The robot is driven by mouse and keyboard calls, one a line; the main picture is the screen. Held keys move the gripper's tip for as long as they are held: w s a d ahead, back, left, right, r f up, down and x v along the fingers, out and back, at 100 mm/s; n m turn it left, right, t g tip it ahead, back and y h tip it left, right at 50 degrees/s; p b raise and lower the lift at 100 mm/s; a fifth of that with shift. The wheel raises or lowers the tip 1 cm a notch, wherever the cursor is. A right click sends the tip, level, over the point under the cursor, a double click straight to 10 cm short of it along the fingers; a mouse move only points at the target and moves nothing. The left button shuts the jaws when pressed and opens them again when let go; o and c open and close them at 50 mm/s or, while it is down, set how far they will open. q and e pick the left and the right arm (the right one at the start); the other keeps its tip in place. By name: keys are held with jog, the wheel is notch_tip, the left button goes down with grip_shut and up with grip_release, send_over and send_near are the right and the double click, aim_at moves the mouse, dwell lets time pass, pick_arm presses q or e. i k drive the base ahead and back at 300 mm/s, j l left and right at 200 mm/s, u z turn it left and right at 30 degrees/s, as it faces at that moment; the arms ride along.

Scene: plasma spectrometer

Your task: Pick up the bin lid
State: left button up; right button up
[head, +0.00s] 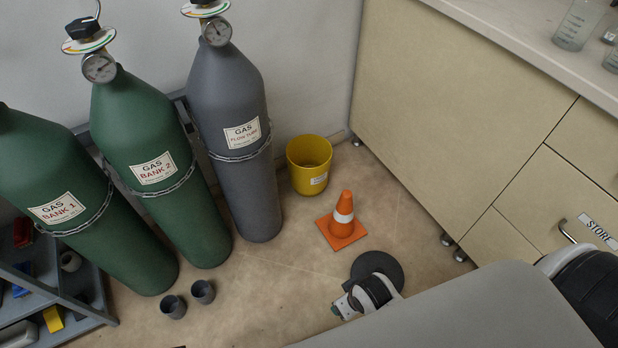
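A dark grey round disc (393,267), which looks like the bin lid, shows low in the middle of the head view, near the floor. The yellow bin (309,168) stands open at the back, by the wall and cabinet. My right arm comes in from the lower right. Its white and black hand (362,296) overlaps the near left edge of the disc. The fingers are small and partly hidden, so I cannot tell whether they are open or touch the disc. My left gripper is out of view.
An orange cone (342,222) stands between the bin and the disc. Several gas cylinders, including a grey one (236,150), are chained along the left wall. Two dark cups (203,291) sit on the floor. A beige cabinet (455,100) fills the right. The floor left of the disc is clear.

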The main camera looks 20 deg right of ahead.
aim_at(368, 263)
jog(key=k+l+z, duration=0.1)
jog(key=z, duration=0.3)
jog(key=k+l+z, duration=0.1)
jog(key=z, duration=0.3)
jog(key=k+l+z, duration=0.1)
jog(key=z, duration=0.35)
jog(key=i+l, duration=0.05)
